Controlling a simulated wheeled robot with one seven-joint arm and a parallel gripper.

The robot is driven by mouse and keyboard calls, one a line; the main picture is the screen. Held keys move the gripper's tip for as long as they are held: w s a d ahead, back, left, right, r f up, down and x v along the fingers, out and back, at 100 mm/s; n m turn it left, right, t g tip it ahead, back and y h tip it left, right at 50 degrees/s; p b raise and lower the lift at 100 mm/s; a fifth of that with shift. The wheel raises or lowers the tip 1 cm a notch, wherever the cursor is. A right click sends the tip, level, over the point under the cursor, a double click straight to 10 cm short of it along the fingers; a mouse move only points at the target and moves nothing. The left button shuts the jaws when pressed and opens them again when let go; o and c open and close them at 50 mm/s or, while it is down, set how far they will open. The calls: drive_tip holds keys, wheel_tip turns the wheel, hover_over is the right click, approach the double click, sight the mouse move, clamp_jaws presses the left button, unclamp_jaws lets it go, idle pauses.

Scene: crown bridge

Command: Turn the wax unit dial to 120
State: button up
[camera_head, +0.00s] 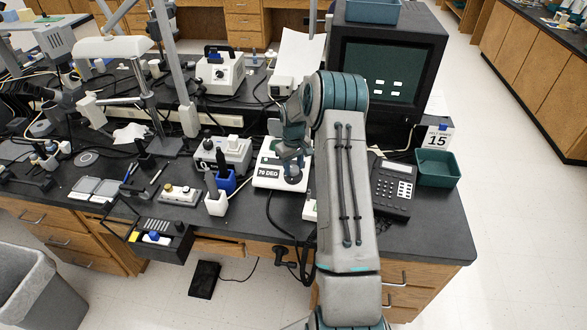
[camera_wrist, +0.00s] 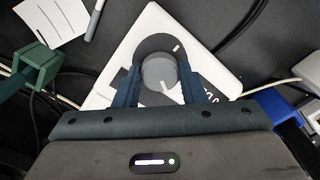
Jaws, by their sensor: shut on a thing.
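The wax unit (camera_head: 268,181) is a white box with a "70 DEG" display on its front, standing on the dark bench in the head view. In the wrist view its white top (camera_wrist: 203,62) shows around a round grey dial (camera_wrist: 160,72) with a white pointer mark and a dark ring. My gripper (camera_wrist: 160,84) has its two blue fingers on either side of the dial, shut on it. In the head view my gripper (camera_head: 292,172) comes down on the unit from above and hides much of its top. The lower part of the dial is hidden by the fingers.
A desk phone (camera_head: 392,188) and a monitor (camera_head: 385,75) stand right of my arm. Left of the wax unit are a blue holder (camera_head: 226,183), a grey-white device (camera_head: 222,150) and a black tool tray (camera_head: 160,238). Cables run around the unit.

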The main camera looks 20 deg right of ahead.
sight(293, 169)
drive_tip(key=o, duration=1)
wheel_tip(293, 169, up, 14)
drive_tip(key=b, duration=0.2)
drive_tip(key=shift+f, duration=0.1)
